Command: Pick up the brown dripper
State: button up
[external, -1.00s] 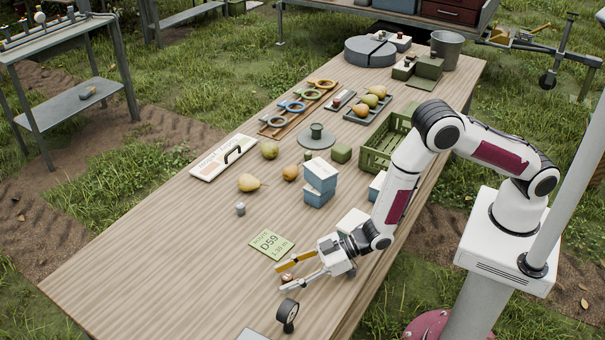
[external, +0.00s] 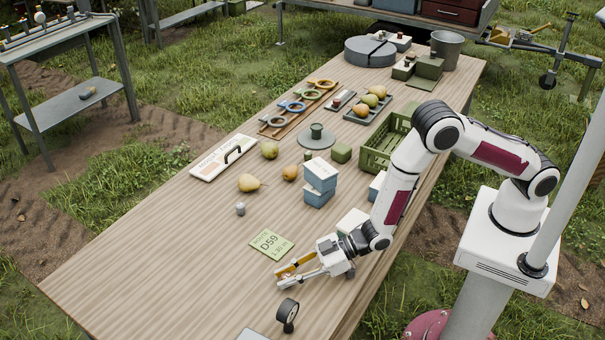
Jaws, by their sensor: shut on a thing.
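My gripper (external: 279,280) is low over the near part of the wooden table, its yellow finger and its pale finger closed together. It is shut on the brown dripper (external: 286,277), a small brown piece mostly hidden between the fingers. The dripper is at or close to the table top; I cannot tell whether it touches the wood.
A green D59 card (external: 271,244) lies just behind the fingers, and a black-rimmed round gauge (external: 287,315) stands in front. Blue boxes (external: 319,184), a green crate (external: 378,160) and loose pears (external: 248,183) are farther back. The table (external: 150,260) is clear to the left.

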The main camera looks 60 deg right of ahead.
aim_at(287, 276)
jog(key=shift+r, duration=0.2)
jog(key=shift+r, duration=4.8)
